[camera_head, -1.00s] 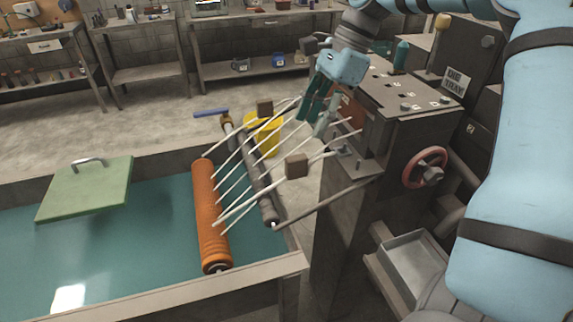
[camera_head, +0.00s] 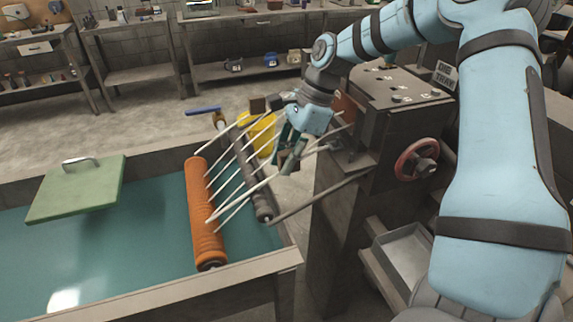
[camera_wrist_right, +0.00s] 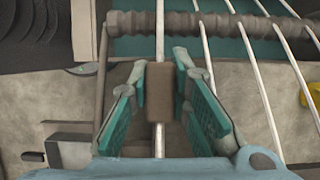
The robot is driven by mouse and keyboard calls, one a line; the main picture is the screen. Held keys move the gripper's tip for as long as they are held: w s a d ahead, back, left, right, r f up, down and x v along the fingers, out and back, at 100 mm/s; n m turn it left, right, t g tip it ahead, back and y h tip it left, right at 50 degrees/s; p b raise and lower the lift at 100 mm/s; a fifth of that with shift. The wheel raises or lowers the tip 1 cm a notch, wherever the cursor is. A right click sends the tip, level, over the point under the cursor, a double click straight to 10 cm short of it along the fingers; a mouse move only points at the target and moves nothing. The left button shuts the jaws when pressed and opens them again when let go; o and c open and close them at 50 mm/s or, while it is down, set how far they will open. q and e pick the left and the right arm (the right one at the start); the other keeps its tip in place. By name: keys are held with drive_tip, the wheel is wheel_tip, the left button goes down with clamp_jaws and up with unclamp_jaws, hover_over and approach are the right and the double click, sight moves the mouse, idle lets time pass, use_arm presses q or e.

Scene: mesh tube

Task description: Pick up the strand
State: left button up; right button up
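Several thin white strands (camera_head: 230,192) run slantwise from the die machine (camera_head: 375,112) across a dark ridged roller (camera_head: 252,180) to an orange roller (camera_head: 204,213). My right gripper (camera_head: 287,158) is low over the near strands. In the right wrist view, my right gripper (camera_wrist_right: 160,72) is open, one finger on each side of a strand (camera_wrist_right: 160,30) that carries a brown block (camera_wrist_right: 159,92). The block sits between the fingers with gaps on both sides. In the head view the gripper mostly hides this block. My left gripper is not in view.
A yellow bucket (camera_head: 262,133) stands behind the strands. The machine has a red handwheel (camera_head: 416,160) and a metal tray (camera_head: 403,255) below.

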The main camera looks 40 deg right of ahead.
clamp_jaws()
wheel_tip(320, 180, up, 11)
drive_tip(key=shift+w+p, duration=0.1)
drive_tip(key=shift+p, duration=0.7)
wheel_tip(320, 180, up, 14)
drive_tip(key=p, duration=1.3)
drive_tip(key=shift+f, duration=0.2)
drive_tip(key=shift+f, duration=0.15)
